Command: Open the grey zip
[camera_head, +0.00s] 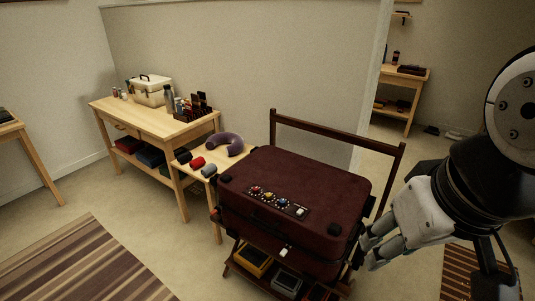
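A dark red suitcase (330,190) lies flat and closed on a wooden rack (330,127). A dark strip with several coloured round pieces (268,196) and a whitish piece (301,211) is on its lid. A small pale tag (285,252) hangs on its front side. I cannot make out a grey zip for certain; the seam is dark and small. My gripper (366,252) is at the suitcase's right front corner, its grey fingers close to the side. I cannot tell whether they touch it, or whether anything is between them.
A wooden table (140,117) with a cream case (150,91) and bottles stands behind left. A lower bench holds a purple neck pillow (226,144) and rolled cloths (197,163). Boxes (254,261) sit under the suitcase. A striped rug (85,265) lies on open floor left.

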